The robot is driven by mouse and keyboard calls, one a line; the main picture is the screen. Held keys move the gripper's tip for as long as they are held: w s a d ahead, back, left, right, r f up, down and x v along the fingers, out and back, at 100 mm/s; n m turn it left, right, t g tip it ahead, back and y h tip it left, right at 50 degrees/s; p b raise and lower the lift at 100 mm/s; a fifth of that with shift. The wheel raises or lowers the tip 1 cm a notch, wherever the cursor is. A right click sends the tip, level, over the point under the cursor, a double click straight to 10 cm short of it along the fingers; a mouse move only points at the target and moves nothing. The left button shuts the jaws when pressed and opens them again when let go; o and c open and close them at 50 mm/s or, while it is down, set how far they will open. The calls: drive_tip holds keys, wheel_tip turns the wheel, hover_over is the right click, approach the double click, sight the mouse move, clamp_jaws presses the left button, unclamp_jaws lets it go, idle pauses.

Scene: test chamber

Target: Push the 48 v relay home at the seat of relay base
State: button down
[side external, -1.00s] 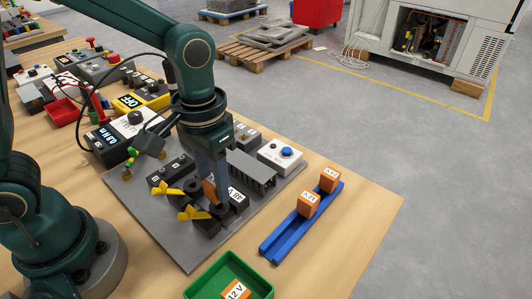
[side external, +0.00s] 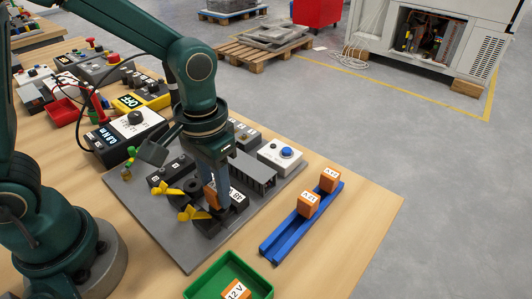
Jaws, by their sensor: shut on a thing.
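My gripper (side external: 211,190) points down over the grey panel and is shut on an orange relay (side external: 212,200). The relay's printed label does not show, so I cannot read its voltage. The relay base (side external: 238,198) is a dark block with a white label, right at the relay. The relay is low against the base, but the gripper and neighbouring parts hide its lower end. I cannot tell how deep it sits in the seat.
Yellow-handled clamps (side external: 192,213) stand close left of the gripper. A grey finned block (side external: 252,172) and a white blue-button box (side external: 282,156) lie to the right. A blue rail (side external: 290,235) holds two orange relays; a green tray (side external: 258,276) holds one marked 12 V.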

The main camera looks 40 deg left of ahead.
drive_tip(key=shift+f, duration=0.35)
drive_tip(key=shift+c, duration=2.3)
unclamp_jaws()
drive_tip(key=shift+r, duration=2.55)
drive_tip(key=shift+w+a+r, duration=0.15)
drive_tip(key=shift+r, duration=0.2)
drive_tip(key=s+a+r+t, duration=0.4)
drive_tip(key=s+a+t, duration=0.1)
drive_tip(key=s, duration=0.2)
drive_tip(key=shift+a+r+t, duration=0.25)
drive_tip(key=shift+r+t, duration=0.05)
drive_tip(key=shift+r, duration=0.1)
